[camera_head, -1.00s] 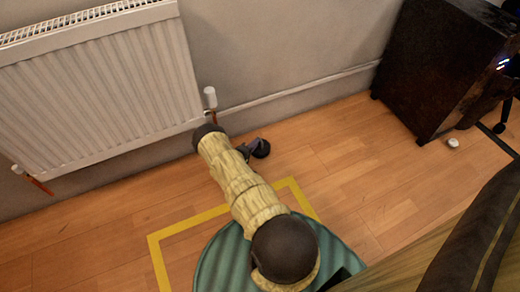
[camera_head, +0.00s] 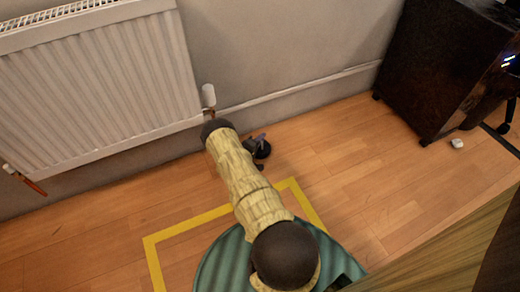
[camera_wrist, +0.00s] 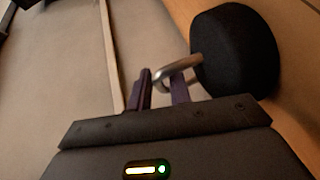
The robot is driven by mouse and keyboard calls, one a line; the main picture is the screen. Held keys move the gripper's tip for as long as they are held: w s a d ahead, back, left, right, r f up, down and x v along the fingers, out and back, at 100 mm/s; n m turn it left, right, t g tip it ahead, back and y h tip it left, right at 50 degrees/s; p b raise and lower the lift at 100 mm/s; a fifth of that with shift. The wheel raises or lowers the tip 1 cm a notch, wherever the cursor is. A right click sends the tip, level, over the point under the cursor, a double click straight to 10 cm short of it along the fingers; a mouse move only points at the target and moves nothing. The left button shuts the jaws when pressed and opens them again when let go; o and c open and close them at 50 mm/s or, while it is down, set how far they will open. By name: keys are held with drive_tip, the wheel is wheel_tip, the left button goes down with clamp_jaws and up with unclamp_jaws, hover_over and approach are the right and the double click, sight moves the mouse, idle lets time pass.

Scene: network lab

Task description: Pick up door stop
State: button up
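The door stop is a black round block with a metal loop. In the wrist view its black body (camera_wrist: 236,52) is at the upper right, with the loop reaching left from it. My gripper (camera_wrist: 161,84) has its two dark purple fingers apart, with the end of the loop between them. A narrow gap shows at the left finger; I cannot tell whether the right finger touches the loop. In the head view the door stop (camera_head: 262,150) is on or close to the wooden floor near the wall, partly hidden by my gripper (camera_head: 254,143).
A white radiator (camera_head: 100,85) hangs on the wall at the left, its valve (camera_head: 208,95) close to my arm. A dark cabinet (camera_head: 435,65) stands at the right, with a small white object (camera_head: 457,143) on the floor before it. Yellow tape (camera_head: 190,225) marks the floor.

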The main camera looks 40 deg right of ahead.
clamp_jaws()
idle(0.6)
idle(0.8)
drive_tip(key=shift+w+r, duration=0.1)
